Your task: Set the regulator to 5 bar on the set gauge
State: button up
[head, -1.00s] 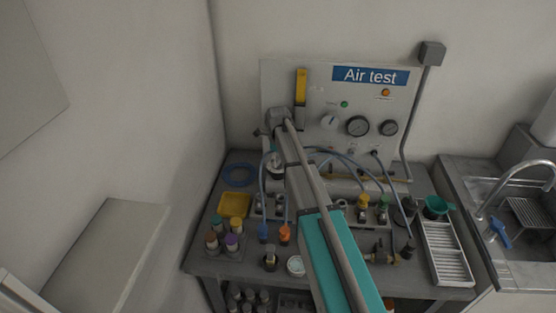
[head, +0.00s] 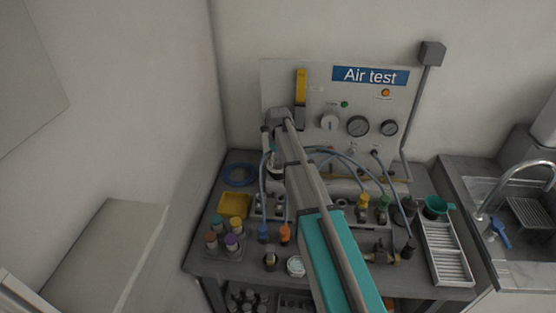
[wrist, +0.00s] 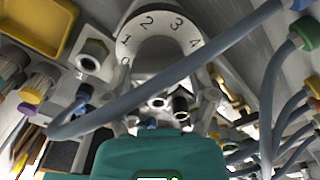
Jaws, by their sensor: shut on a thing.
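My gripper (wrist: 168,106) is shut on a grey round knob (wrist: 158,55), which I take for the regulator's. A pale scale (wrist: 163,22) marked 0 to 4 curves around this knob in the wrist view; any higher numbers are hidden. My fingers and a blue hose partly cover the grip. In the head view my gripper (head: 270,150) is low at the left of the panel. A white round dial (head: 329,122) on the panel has a dark, roughly upright pointer. Two dark-rimmed gauges, a larger one (head: 357,126) and a smaller one (head: 389,128), sit right of it. Their labels and readings are too small to tell.
The grey panel (head: 285,85) with an "Air test" sign stands behind the bench. Blue hoses (head: 350,160) arch beside my arm. A yellow tray (head: 233,205), coloured-cap bottles (head: 232,240) and a slotted metal tray (head: 448,255) crowd the bench. A sink is at right.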

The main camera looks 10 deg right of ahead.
jog(key=shift+s, duration=0.1)
jog(key=o, duration=1)
jog(key=shift+n, duration=0.4)
